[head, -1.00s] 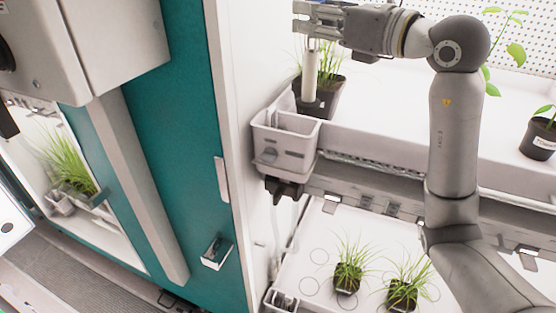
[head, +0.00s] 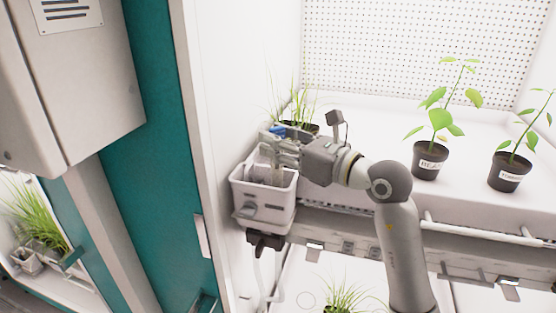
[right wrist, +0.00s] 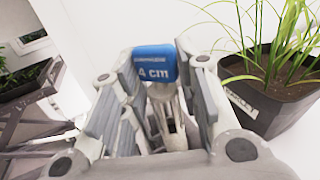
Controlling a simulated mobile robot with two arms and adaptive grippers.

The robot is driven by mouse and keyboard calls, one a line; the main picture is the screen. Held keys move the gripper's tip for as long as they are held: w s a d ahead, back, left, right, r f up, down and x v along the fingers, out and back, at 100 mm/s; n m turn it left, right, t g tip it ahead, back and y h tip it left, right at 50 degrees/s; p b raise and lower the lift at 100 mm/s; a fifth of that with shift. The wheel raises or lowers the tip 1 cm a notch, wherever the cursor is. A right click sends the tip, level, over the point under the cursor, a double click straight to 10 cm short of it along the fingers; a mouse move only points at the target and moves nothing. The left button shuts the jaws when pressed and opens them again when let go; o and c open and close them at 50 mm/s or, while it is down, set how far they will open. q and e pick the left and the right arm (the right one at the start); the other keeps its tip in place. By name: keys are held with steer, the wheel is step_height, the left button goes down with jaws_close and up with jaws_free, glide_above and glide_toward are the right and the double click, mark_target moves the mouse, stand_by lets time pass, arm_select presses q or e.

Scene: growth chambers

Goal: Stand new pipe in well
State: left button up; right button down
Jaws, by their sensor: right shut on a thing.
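The well is a pale grey box (head: 263,205) fixed at the left front end of the upper shelf, with an open top and inner parts. My right gripper (head: 272,146) is over the well's top opening, shut on the pipe. The pipe's blue top (head: 277,130) shows just above the fingers. In the right wrist view the blue top (right wrist: 155,64) reads "4 cm" and stands between the fingers (right wrist: 155,100). The pipe's lower end is hidden, so I cannot tell how deep it reaches. My left gripper is not in view.
A dark pot of grass (right wrist: 277,95) stands close beside my right gripper. Two potted leafy plants (head: 430,162) (head: 510,172) stand further right on the shelf. The white chamber wall (head: 225,110) is close on the left. The middle of the shelf is clear.

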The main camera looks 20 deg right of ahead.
mark_target(282, 165)
steer(key=shift+f, duration=0.55)
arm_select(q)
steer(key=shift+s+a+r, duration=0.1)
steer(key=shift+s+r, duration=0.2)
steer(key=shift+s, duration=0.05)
arm_select(e)
step_height(282, 165, down, 4)
steer(key=shift+r, duration=0.1)
steer(key=c, duration=1.1)
jaws_free()
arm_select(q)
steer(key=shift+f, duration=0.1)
